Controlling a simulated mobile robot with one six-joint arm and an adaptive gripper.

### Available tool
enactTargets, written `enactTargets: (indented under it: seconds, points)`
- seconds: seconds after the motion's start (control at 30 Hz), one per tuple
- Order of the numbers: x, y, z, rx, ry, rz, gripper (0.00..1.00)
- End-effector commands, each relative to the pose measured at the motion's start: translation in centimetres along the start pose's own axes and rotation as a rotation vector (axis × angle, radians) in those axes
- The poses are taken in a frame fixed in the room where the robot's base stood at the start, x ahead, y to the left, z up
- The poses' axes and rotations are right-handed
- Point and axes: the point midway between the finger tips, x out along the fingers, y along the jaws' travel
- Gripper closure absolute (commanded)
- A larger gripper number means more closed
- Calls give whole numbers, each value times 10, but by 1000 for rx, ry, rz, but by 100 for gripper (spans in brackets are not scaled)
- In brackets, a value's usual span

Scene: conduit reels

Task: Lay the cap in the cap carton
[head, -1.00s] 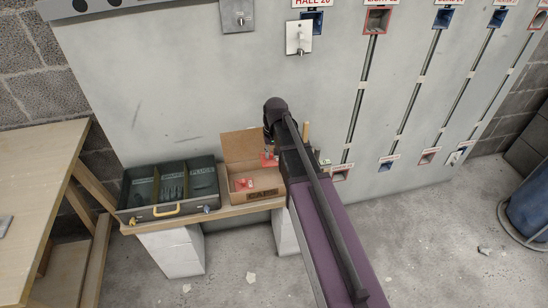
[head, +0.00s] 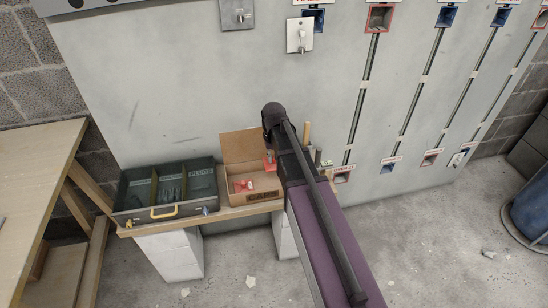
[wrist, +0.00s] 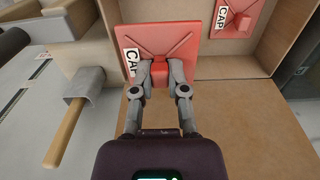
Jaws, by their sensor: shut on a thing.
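My gripper (wrist: 160,78) is shut on the small red knob of a square red cap (wrist: 188,38) with a white CAP label. The held cap also shows in the head view (head: 269,163), partly behind my arm; my fingers are hidden there. It is at the right part of the open cardboard cap carton (head: 263,197); I cannot tell whether it is above the carton's floor or touching it. A second red cap (head: 243,186) lies inside the carton at its left; it also shows in the wrist view (wrist: 235,20) at the top right.
A dark divided tray (head: 137,215) with a yellow handle stands left of the carton on a wooden shelf (head: 240,212). A wooden handle in a metal holder (wrist: 68,128) is at the left in the wrist view. A grey panel (head: 180,80) rises behind.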

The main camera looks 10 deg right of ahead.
Motion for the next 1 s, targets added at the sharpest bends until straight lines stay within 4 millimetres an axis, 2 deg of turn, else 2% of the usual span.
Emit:
enactTargets:
  seconds: [1.0]
  points:
    - [73,2,0,2,0,0,100]
